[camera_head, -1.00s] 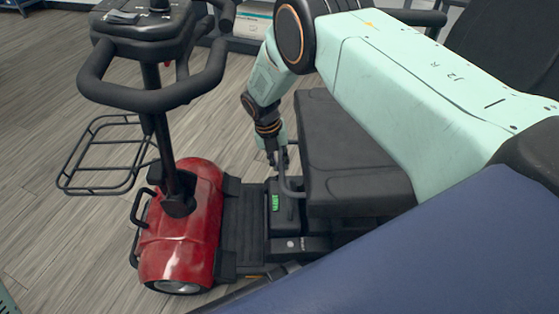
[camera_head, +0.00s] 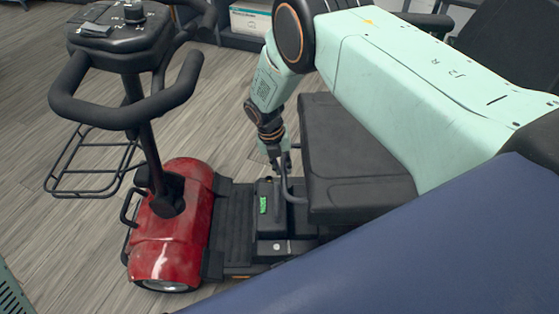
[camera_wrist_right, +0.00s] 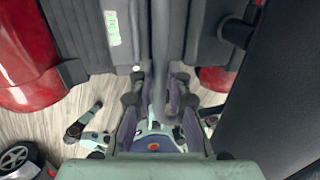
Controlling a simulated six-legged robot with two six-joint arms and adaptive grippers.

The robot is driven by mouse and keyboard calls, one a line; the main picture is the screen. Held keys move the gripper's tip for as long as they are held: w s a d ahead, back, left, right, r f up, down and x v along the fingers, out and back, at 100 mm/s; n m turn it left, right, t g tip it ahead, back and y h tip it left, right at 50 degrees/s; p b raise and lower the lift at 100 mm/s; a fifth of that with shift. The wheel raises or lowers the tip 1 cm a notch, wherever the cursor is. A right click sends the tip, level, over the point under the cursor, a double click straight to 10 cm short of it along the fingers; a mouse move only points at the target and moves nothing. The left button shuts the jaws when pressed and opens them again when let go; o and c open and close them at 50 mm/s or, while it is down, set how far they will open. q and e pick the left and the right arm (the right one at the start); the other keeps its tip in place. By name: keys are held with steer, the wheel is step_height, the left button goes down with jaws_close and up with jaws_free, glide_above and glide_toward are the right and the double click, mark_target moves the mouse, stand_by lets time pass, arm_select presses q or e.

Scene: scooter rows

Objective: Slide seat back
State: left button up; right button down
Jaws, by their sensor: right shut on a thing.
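The mobility scooter (camera_head: 170,240) has a red front body and a black deck. Its black padded seat (camera_head: 345,165) is at the right, with a bent grey lever (camera_head: 288,190) in front of the cushion's front edge. My right gripper (camera_head: 281,168) points down beside the seat's front edge and is shut on the lever. In the right wrist view the lever (camera_wrist_right: 161,45) runs up from between the fingers (camera_wrist_right: 160,92), and the dark seat edge (camera_wrist_right: 260,95) is at the right. The exact finger contact is partly hidden. My left gripper is not in view.
The handlebar (camera_head: 125,100) and wire basket (camera_head: 90,165) are at the left. A black box with a green display (camera_head: 263,205) stands in front of the seat. Bare wood floor (camera_head: 225,130) lies beyond the scooter. A black backrest (camera_head: 515,50) is at the upper right.

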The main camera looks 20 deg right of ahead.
steer(key=d, duration=0.1)
steer(key=s+d+p, duration=0.1)
steer(key=d, duration=0.1)
steer(key=s+d, duration=0.1)
steer(key=d, duration=0.1)
steer(key=c, duration=1.3)
jaws_free()
steer(key=shift+s, duration=0.1)
steer(key=shift+r, duration=0.1)
step_height(320, 180, up, 12)
steer(key=w+a, duration=0.1)
steer(key=a, duration=0.1)
steer(key=shift+a+f, duration=0.15)
steer(key=shift+f, duration=0.1)
